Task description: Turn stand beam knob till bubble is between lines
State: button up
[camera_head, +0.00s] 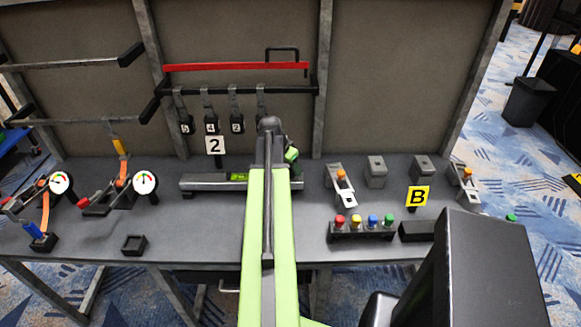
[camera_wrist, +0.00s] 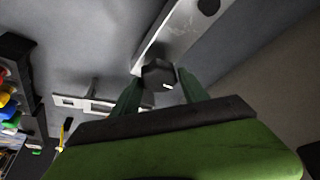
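The grey stand beam (camera_head: 208,183) lies along the bench, with a green bubble vial (camera_head: 237,176) on it. The vial is too small here to read the bubble against its lines. My arm hides the beam's right part and its knob in the head view. In the wrist view the dark faceted knob (camera_wrist: 157,75), with a small white mark, is at the end of the pale beam (camera_wrist: 178,32). My gripper's two green fingers (camera_wrist: 160,88) are apart on either side of the knob. I cannot tell whether they touch it.
A "2" sign (camera_head: 215,145) and hanging tags stand behind the beam. A red bar (camera_head: 235,67) is above. Gauges with clamps (camera_head: 145,182) are at left. A block of coloured knobs (camera_head: 361,232) and a yellow "B" sign (camera_head: 418,196) are at right.

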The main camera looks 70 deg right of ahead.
jog(key=o, duration=0.3)
jog(key=p+v, duration=1.6)
jog(key=v, duration=0.1)
jog(key=shift+w+r, duration=0.1)
jog(key=shift+r, duration=0.1)
